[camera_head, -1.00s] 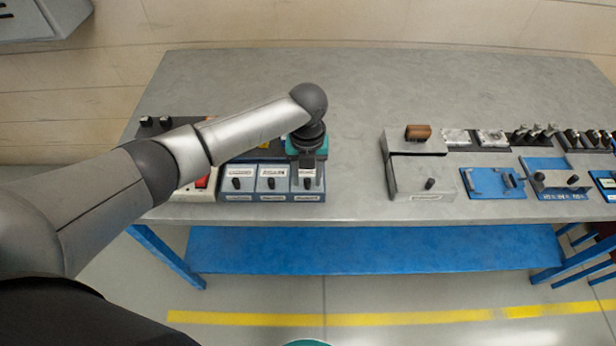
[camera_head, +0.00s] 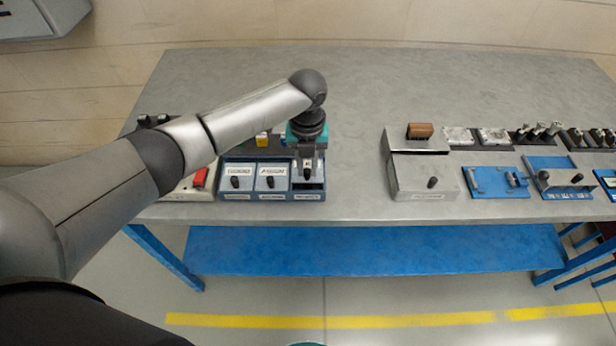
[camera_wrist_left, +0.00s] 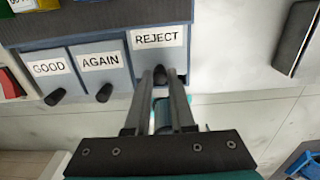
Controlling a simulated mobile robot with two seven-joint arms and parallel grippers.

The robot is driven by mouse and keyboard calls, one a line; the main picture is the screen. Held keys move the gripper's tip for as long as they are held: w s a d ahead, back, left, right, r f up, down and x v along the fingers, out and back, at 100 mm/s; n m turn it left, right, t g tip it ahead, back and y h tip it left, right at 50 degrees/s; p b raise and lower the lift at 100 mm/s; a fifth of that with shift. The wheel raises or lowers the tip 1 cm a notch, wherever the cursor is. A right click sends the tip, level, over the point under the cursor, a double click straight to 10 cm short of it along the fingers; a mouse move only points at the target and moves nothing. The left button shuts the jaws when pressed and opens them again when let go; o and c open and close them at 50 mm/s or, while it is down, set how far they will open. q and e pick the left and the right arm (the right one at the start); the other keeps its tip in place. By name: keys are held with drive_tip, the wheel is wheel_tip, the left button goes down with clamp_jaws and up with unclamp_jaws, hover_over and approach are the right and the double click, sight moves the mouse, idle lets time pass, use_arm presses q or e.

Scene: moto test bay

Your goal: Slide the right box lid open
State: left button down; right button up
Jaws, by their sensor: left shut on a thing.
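The right box lid, labelled REJECT (camera_wrist_left: 157,38), is the rightmost of three lids on a blue box unit (camera_head: 271,195). It sits farther back than the other two, and a dark gap shows at the front of its compartment in the head view. My left gripper (camera_head: 308,170) is over this lid. In the wrist view its two fingers (camera_wrist_left: 163,82) are shut on the lid's dark knob (camera_wrist_left: 160,72). The AGAIN lid (camera_wrist_left: 100,62) and the GOOD lid (camera_wrist_left: 49,68) are in line with each other, each with a free knob. My right gripper is out of view.
A red switch (camera_head: 200,177) is left of the boxes. A grey metal box (camera_head: 424,179) and blue fixtures (camera_head: 496,182) stand to the right. The table (camera_head: 355,150) is bare between the boxes and the metal box.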

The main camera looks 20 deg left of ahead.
sight(307, 163)
use_arm(q)
drive_tip(key=shift+w+a+f+b, duration=0.1)
drive_tip(key=shift+w+a+b, duration=0.2)
drive_tip(key=shift+w+b, duration=0.7)
drive_tip(key=shift+w+a+b, duration=0.25)
drive_tip(key=shift+w+b, duration=0.65)
drive_tip(key=shift+w, duration=0.25)
drive_tip(key=shift+a, duration=0.1)
drive_tip(key=c, duration=0.9)
unclamp_jaws()
drive_tip(key=shift+w, duration=0.1)
wheel_tip(307, 163, up, 7)
drive_tip(key=p, duration=0.6)
drive_tip(key=shift+p, duration=0.4)
